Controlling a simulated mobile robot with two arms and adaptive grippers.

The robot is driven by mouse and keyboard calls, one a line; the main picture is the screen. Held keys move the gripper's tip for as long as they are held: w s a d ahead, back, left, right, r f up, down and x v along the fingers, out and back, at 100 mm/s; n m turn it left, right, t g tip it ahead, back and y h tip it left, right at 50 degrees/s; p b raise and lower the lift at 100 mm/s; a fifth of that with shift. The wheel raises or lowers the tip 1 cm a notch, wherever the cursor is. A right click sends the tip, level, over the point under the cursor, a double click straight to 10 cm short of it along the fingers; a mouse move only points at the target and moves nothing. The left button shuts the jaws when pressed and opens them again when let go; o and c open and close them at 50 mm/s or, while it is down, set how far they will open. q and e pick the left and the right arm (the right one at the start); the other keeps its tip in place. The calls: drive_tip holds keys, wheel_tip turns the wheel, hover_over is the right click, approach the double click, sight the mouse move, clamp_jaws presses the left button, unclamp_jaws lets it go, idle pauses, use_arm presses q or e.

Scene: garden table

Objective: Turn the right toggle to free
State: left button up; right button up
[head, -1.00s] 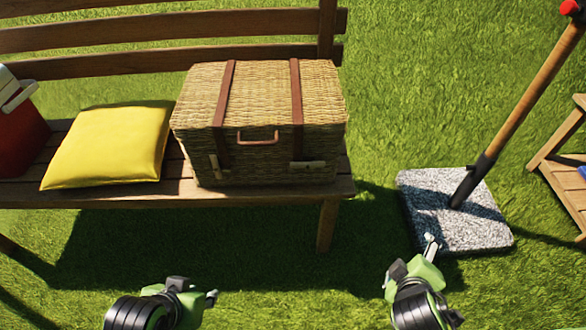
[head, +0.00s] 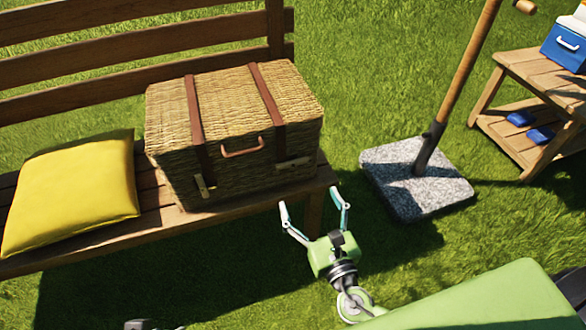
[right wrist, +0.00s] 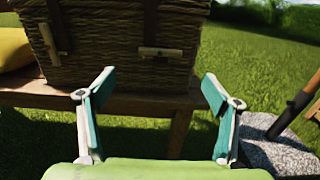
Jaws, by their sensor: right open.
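A wicker basket (head: 235,120) with two brown straps and a front handle sits on the wooden bench. Its right toggle (head: 293,163), a small pale wooden bar, lies crosswise, roughly horizontal, low on the front; it also shows in the right wrist view (right wrist: 160,53). The left toggle (head: 202,186) stands nearly upright. My right gripper (head: 310,199) is open and empty, in front of and below the right toggle, apart from it. In the right wrist view its fingers (right wrist: 158,76) stand either side below that toggle. Only a sliver of my left gripper (head: 150,325) shows at the bottom edge.
The bench seat (head: 165,222) has its front edge just beyond my right gripper. A yellow cushion (head: 75,190) lies left of the basket. A stone base (head: 440,192) with a pole stands at right, near a wooden shelf (head: 520,65) with a blue cooler (head: 565,47).

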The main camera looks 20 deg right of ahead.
sight(293, 165)
drive_tip(key=w, duration=1.1)
drive_tip(key=shift+a, duration=0.15)
drive_tip(key=c, duration=1.1)
